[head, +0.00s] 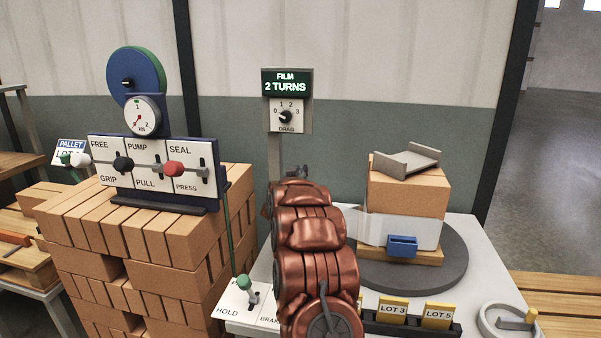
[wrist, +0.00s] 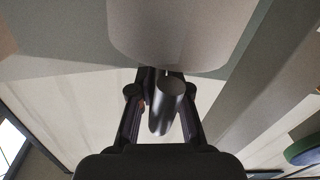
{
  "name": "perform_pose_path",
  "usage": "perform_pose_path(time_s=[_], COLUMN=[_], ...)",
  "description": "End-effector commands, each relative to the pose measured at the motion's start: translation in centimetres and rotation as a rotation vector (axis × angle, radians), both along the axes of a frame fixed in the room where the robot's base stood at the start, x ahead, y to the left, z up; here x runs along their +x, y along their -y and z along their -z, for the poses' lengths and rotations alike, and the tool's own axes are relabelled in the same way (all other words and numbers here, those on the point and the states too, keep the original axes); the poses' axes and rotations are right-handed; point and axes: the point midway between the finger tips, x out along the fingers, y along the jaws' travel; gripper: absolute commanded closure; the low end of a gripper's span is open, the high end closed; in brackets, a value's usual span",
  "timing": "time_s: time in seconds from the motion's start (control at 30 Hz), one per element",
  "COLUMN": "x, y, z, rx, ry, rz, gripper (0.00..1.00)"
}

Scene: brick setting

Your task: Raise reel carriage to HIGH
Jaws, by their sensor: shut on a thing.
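My gripper (wrist: 160,92) is shut on a dark, shiny metal cylinder, a handle (wrist: 166,108), which sits between its two fingers in the wrist view. A large pale grey rounded body (wrist: 182,32) is just beyond the fingertips; I cannot tell whether it is the film reel on its carriage. In the head view my copper arm runs up the middle and hides most of the gripper and whatever it holds. A grey post (head: 274,155) stands behind the arm. It carries a film sign (head: 286,82) reading "2 TURNS" and a drag dial (head: 286,116). No HIGH mark is readable.
A brick stack (head: 165,255) with a lever panel (head: 150,168) stands left. A turntable (head: 440,270) on the right bears wrapped bricks (head: 408,195) with a grey bracket (head: 405,160) on top.

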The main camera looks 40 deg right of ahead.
Motion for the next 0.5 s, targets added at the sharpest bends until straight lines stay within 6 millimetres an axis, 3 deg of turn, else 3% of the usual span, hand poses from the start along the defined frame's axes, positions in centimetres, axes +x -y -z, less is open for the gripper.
perform_pose_path(time_s=[0.5], x=[-0.23], y=[0.25], z=[-0.53], rx=[0.001], ry=[0.002], rz=[0.005], gripper=[1.0])
